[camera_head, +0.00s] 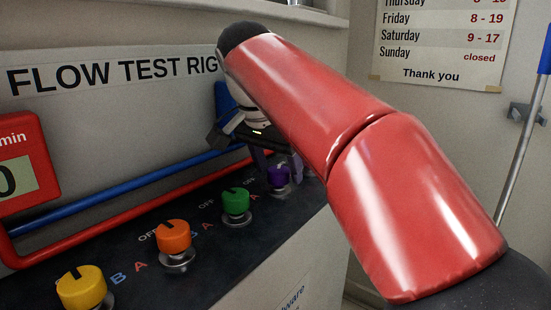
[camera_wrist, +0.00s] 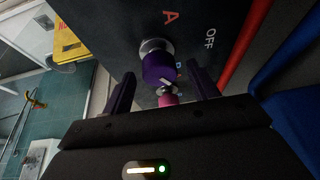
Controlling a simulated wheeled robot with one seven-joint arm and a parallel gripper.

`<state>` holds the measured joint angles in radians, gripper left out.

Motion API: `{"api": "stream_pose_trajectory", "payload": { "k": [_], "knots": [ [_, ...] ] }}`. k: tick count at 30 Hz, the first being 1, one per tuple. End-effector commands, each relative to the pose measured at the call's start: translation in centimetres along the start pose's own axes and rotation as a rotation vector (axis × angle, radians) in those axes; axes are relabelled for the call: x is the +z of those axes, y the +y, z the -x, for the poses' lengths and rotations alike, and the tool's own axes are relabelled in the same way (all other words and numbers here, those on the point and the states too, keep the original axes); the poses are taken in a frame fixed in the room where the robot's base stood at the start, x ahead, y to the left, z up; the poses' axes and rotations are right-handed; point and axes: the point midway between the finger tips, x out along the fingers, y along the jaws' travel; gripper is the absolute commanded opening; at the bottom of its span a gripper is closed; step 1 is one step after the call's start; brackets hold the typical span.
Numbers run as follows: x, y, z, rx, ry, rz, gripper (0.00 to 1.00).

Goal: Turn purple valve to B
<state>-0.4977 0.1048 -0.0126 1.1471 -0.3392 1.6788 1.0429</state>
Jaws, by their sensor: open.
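The purple valve (camera_head: 279,177) is a knob at the far right of the row on the black panel. In the wrist view the purple valve (camera_wrist: 159,64) stands on a silver base between my finger lines. A pale mark shows on its face, but I cannot tell which letter it points to. A red A shows near it, with OFF to the right and a partly hidden blue letter. My gripper (camera_head: 277,163) is open, its fingers on either side of the purple valve. In the wrist view my gripper (camera_wrist: 163,88) holds nothing; contact with the knob is not clear.
Green (camera_head: 236,203), orange (camera_head: 173,238) and yellow (camera_head: 82,288) valves line the panel to the left. A pink knob (camera_wrist: 168,98) shows just beyond the purple one in the wrist view. Blue (camera_head: 130,187) and red (camera_head: 120,220) pipes run behind the row.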

Motion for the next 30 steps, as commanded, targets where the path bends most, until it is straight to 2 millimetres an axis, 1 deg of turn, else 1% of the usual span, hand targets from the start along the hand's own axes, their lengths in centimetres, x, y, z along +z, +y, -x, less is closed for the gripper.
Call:
{"api": "stream_pose_trajectory", "payload": {
  "k": [5, 9, 15, 21, 30],
  "knots": [
    [0.0, -0.1, 2.0, -0.004, 0.002, 0.001, 0.59],
    [0.0, -0.2, 4.3, -0.005, 0.002, 0.002, 0.59],
    [0.0, -0.2, 6.6, -0.002, 0.002, 0.001, 0.59],
    [0.1, -0.1, 7.6, -0.001, 0.0, 0.001, 0.59],
    [0.1, 0.0, 7.7, -0.001, 0.0, 0.001, 0.59]
  ]
}}
